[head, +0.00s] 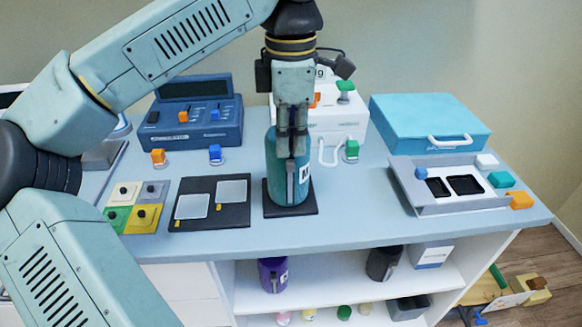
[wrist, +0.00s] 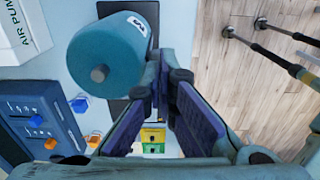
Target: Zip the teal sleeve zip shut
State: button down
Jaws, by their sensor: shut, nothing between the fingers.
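The teal sleeve (head: 276,172) is an upright cylinder with a white label on its right side, standing on a dark square base (head: 304,209). It also shows in the wrist view (wrist: 100,50), seen from above with a grey knob on top. A dark vertical strip with a grey piece (head: 290,186), apparently the zip, runs down its front. My gripper (head: 292,152) is shut and empty in front of the upper sleeve. In the wrist view the fingertips (wrist: 160,72) are beside the sleeve; contact with the zip's pull cannot be told.
A blue control box (head: 190,125) and a white air pump (head: 345,122) stand behind. A teal case (head: 425,125) and a grey tray (head: 450,203) are at right. A dark panel (head: 210,219) and coloured tiles (head: 135,205) lie left. The table's front strip is clear.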

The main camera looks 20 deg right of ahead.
aim_at(291, 164)
jog(key=shift+f+b, duration=2.4)
jog(key=shift+f, duration=0.95)
jog(key=shift+s+r, duration=0.1)
jog(key=shift+r, duration=0.05)
jog(key=shift+s+a, duration=0.1)
jog(key=s, duration=0.1)
jog(key=s+r, duration=0.1)
jog(key=s+a+r+p, duration=0.1)
jog(key=s, duration=0.1)
